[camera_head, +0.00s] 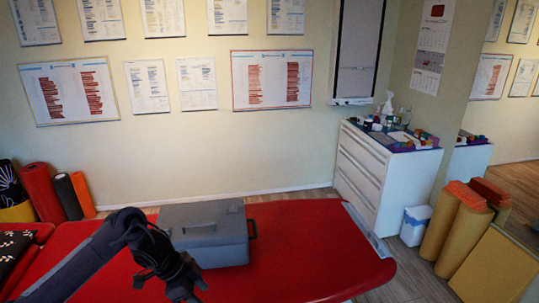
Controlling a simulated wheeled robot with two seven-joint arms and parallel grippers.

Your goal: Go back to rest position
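My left arm comes in from the lower left, and its black gripper (184,284) hangs over the red treatment table (310,240). The gripper is in front of a grey case (212,226) that lies on the table with its lid down. The gripper's fingers are dark and bunched together in the picture, so I cannot tell whether they are open or shut. I see nothing clearly held in them. My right gripper is not in view.
A white drawer cabinet (372,178) with small items on top stands behind the table at the right. Rolled mats (460,225) and a small white bin (415,222) stand at the right. More rolls (44,192) lean at the left wall. The table's right part is clear.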

